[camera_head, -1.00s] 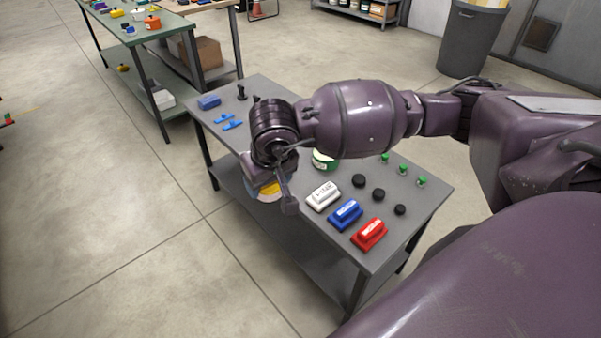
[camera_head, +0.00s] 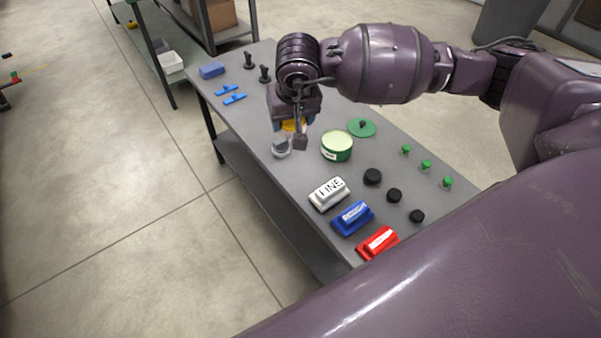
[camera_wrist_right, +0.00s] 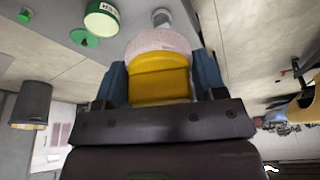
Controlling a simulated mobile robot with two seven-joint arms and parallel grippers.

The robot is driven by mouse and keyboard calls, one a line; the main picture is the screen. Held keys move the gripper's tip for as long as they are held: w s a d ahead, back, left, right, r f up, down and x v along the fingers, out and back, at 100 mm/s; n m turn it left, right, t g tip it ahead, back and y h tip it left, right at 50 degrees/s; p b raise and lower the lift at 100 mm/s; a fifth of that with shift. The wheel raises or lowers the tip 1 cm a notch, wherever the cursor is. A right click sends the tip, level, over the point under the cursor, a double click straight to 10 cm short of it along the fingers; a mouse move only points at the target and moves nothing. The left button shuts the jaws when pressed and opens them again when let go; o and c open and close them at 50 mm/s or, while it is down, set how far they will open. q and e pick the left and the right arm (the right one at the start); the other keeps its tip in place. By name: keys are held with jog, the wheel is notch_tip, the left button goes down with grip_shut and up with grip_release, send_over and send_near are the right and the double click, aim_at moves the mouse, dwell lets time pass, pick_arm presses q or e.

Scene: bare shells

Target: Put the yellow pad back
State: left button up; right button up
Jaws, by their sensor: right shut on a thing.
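My right gripper (camera_head: 296,122) is over the grey table, left of the open green tin in the head view. It is shut on the yellow pad (camera_wrist_right: 160,78), whose yellow body is between the blue fingers in the right wrist view, with a pale pinkish, woolly face at its far end. In the head view only a bit of yellow (camera_head: 291,126) shows beneath the gripper. The picture does not show clearly whether the pad touches the table. My left gripper is not in view.
The grey table (camera_head: 270,173) holds a green tin (camera_head: 337,148), its lid (camera_head: 361,128), a small grey cup (camera_head: 281,148), and white (camera_head: 328,193), blue (camera_head: 352,217) and red (camera_head: 378,243) blocks. Black pucks and green knobs stand to the right. Black pegs and blue pieces are at the far end.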

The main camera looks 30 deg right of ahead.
jog(key=w+d+f+m+g+h+b, duration=0.1)
jog(key=w+d+f+m+b, duration=0.5)
jog(key=w+f, duration=0.35)
jog(key=n+b, duration=0.1)
jog(key=b, duration=0.2)
send_over(301, 169)
jog(key=f, duration=1.4)
jog(key=shift+s+a+f, duration=0.25)
jog(key=shift+s+f, duration=0.15)
jog(key=shift+w+f, duration=0.1)
jog(key=shift+f, duration=0.5)
notch_tip(301, 169, down, 3)
jog(key=shift+f, duration=0.2)
jog(key=shift+f+b, duration=0.3)
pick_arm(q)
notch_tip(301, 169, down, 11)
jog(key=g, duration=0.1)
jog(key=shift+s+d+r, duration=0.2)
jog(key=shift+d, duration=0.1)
pick_arm(e)
jog(key=shift+r, duration=0.1)
